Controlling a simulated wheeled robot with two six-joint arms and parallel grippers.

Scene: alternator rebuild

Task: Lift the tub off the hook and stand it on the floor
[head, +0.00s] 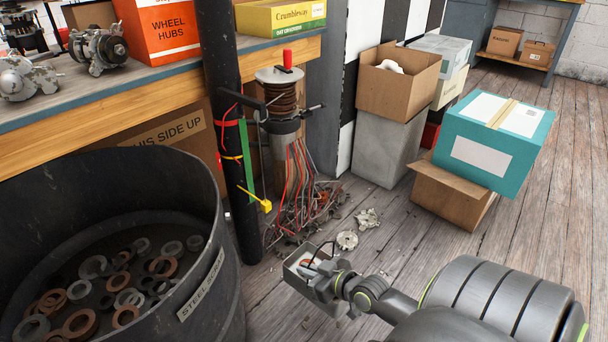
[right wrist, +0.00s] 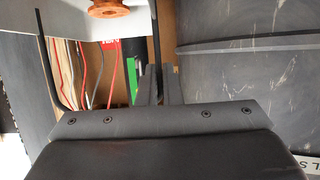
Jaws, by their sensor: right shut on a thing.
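A small grey tub (head: 303,284) is low at the bottom centre of the head view, just right of the big drum. My right gripper (head: 322,268) is over it and shut on its thin dark handle. The tub's pale wall (right wrist: 35,18) shows at the top left of the right wrist view, with a copper-coloured part inside. The handle runs down to my closed fingers (right wrist: 160,85). The tub is off the hook (head: 262,103), which sticks out from the dark post. I cannot tell whether the tub's base touches the floor. My left gripper is out of view.
A black drum (head: 205,285) of metal rings stands at the left, beside the post (head: 233,200). Wires and scrap (head: 305,205) litter the floor behind the tub. Boxes (head: 455,192) stand at the right. Bare floorboards (head: 390,235) lie between.

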